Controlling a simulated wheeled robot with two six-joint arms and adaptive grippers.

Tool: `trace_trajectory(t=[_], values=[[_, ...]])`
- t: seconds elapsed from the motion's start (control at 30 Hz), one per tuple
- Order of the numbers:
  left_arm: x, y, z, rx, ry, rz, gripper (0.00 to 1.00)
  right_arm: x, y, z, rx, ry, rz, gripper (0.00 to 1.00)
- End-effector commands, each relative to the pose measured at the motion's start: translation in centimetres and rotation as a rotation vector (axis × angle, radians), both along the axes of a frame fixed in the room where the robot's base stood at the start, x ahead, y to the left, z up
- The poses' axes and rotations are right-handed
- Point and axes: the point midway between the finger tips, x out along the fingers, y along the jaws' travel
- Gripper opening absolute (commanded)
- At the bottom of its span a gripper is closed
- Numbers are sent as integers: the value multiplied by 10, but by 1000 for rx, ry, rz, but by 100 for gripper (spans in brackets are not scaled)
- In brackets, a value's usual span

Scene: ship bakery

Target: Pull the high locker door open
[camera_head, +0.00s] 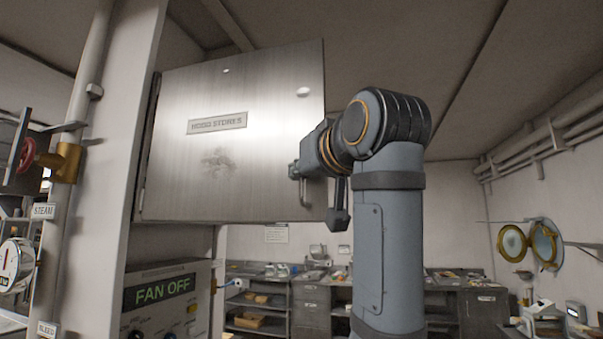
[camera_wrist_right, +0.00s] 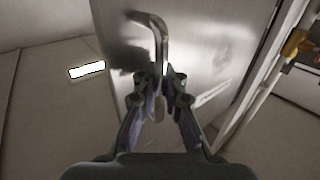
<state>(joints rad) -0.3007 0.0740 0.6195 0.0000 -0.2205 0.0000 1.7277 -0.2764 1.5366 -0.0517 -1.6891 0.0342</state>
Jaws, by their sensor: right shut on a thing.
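The high locker door (camera_head: 250,100) is a brushed metal panel with a stores label and a smudge, in the upper middle of the head view. Its hinged edge is at the left, and its right edge looks nearer to me. The locker's inside is hidden, so I cannot tell how far it stands open. The bent metal handle (camera_wrist_right: 160,45) is near the door's free edge; its end also shows in the head view (camera_head: 303,193). My right gripper (camera_wrist_right: 158,105) is shut on the handle, its fingers either side of the bar. My left gripper is not in view.
Below the door is a fan control panel (camera_head: 160,297) reading FAN OFF. A pipe with a brass valve (camera_head: 67,162) and a gauge (camera_head: 12,262) stand at the left. Counters with shelves (camera_head: 262,300) line the back. A round brass porthole (camera_head: 514,241) is at the right.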

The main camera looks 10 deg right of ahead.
Motion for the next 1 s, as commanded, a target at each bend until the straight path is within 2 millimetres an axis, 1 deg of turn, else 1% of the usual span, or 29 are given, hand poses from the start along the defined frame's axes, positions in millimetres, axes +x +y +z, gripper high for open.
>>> trace_trajectory(t=[0.13,0.17,0.3,0.33,0.57,0.67,0.77,0.9,1.0], values=[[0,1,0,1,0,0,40,-1,-1,2,-1,-6,-2,0],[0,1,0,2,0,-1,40,-1,-1,2,-1,-5,-2,11],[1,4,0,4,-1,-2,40,-1,-1,1,0,-3,-2,30],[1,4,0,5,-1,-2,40,-1,-1,1,0,-3,-1,33],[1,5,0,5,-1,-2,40,0,0,0,0,-1,-1,33],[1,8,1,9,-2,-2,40,-3,-1,0,0,-1,-1,33],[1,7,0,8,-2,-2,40,-18,-4,1,1,-4,-1,33],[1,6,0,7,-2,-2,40,-45,-11,1,1,-6,-1,33],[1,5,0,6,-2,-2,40,-61,-14,1,1,-4,-1,33]])
